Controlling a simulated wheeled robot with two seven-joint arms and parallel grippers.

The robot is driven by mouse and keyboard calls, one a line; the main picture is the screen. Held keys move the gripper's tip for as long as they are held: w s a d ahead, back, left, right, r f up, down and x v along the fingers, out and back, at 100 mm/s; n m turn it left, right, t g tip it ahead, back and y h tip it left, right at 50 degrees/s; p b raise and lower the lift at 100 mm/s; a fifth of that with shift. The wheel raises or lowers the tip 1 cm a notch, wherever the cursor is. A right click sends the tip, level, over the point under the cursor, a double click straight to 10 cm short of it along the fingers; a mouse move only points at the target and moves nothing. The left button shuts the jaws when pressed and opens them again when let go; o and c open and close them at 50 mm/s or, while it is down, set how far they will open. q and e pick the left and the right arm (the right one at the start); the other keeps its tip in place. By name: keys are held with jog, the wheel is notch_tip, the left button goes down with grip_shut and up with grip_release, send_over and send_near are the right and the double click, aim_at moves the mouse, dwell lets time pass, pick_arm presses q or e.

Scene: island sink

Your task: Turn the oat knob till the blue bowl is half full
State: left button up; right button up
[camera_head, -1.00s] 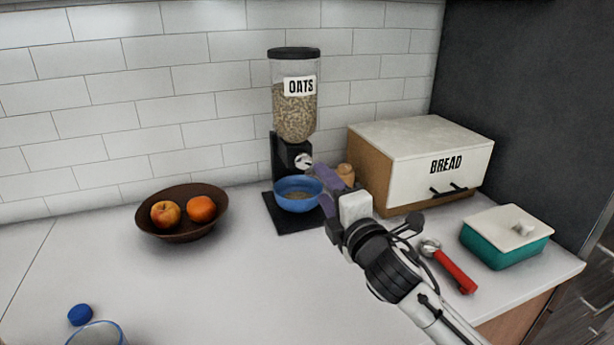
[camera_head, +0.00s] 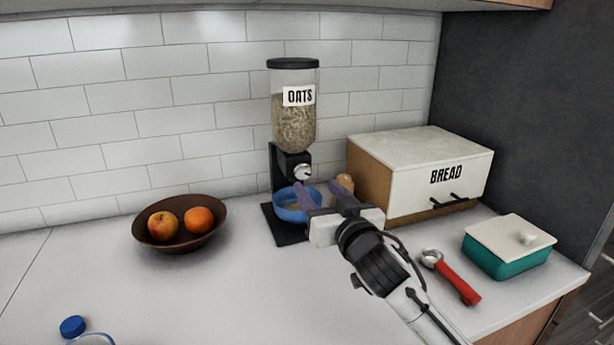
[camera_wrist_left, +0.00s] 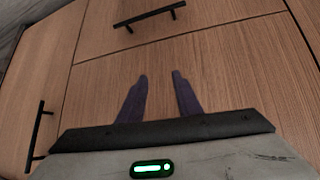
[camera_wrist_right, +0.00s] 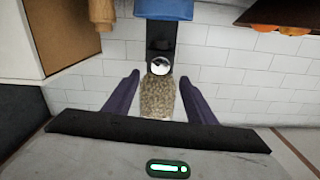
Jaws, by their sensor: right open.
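The oat dispenser (camera_head: 294,122) stands against the tiled wall, its clear hopper holding oats. Its silver knob (camera_head: 302,172) is on the black front; it also shows upside down in the right wrist view (camera_wrist_right: 160,65). The blue bowl (camera_head: 286,213) sits on the dispenser's base below the knob; my right gripper partly covers it, so its oat level is hard to judge. My right gripper (camera_head: 316,186) is open and empty, in front of the dispenser just below the knob, fingers toward it. My left gripper (camera_wrist_left: 162,77) is open and empty before wooden cabinet fronts.
A bread box (camera_head: 420,165) and a small wooden object (camera_head: 345,182) stand right of the dispenser. A red-handled tool (camera_head: 455,280) and a teal butter dish (camera_head: 500,258) lie at right. A fruit bowl (camera_head: 155,240) is at left. The front middle counter is clear.

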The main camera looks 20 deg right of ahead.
aim_at(303, 173)
jog(key=w, duration=0.7)
jog(key=shift+w+a, duration=0.15)
jog(key=c, duration=1)
